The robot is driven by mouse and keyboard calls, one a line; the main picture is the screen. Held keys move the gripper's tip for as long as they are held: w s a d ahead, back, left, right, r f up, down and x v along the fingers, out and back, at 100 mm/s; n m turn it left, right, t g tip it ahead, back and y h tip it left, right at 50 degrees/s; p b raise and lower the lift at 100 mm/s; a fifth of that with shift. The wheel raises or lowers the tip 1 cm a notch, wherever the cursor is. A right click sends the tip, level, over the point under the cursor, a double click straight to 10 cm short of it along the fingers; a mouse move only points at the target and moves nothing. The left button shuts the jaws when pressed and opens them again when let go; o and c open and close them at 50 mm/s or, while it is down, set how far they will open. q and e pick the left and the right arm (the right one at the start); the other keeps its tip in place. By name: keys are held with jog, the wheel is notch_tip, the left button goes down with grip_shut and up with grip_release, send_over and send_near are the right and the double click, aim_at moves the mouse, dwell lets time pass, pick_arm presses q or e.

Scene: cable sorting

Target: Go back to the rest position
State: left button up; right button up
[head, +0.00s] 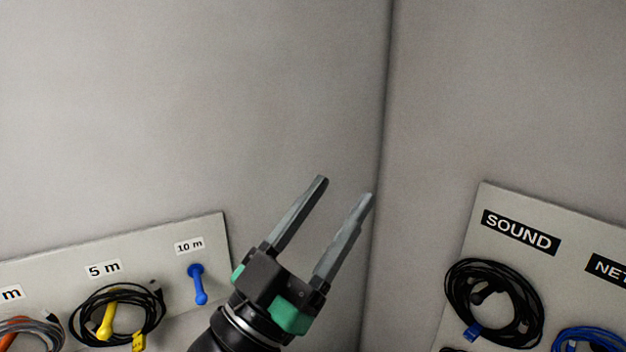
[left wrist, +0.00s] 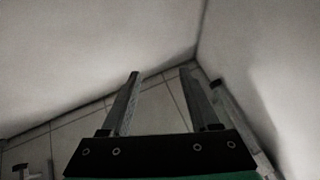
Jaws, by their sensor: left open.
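My left gripper (head: 345,187) is raised in the lower middle of the head view, its two grey fingers apart and pointing up and to the right. Nothing is between the fingers. The left wrist view also shows the open, empty fingers (left wrist: 160,75) in front of bare walls. My right gripper is in neither view.
A left board (head: 140,245) has an empty blue "10 m" peg (head: 198,284) and a black cable (head: 85,318) on the yellow "5 m" peg. A right board (head: 570,225) holds a black cable (head: 455,290) under "SOUND" and a blue cable (head: 560,340). Bare walls meet behind the gripper.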

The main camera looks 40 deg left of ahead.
pick_arm(q)
jog(key=s+d+r+t+p, duration=0.1)
jog(key=s+r+p, duration=0.2)
jog(key=r, duration=0.5)
jog(key=s+d+r+t+h+p, duration=0.1)
jog(key=s+r+p, duration=0.2)
jog(key=r+p, duration=0.2)
notch_tip(320, 180, up, 3)
jog(key=shift+d+f+h, duration=0.15)
jog(key=shift+d+h, duration=0.15)
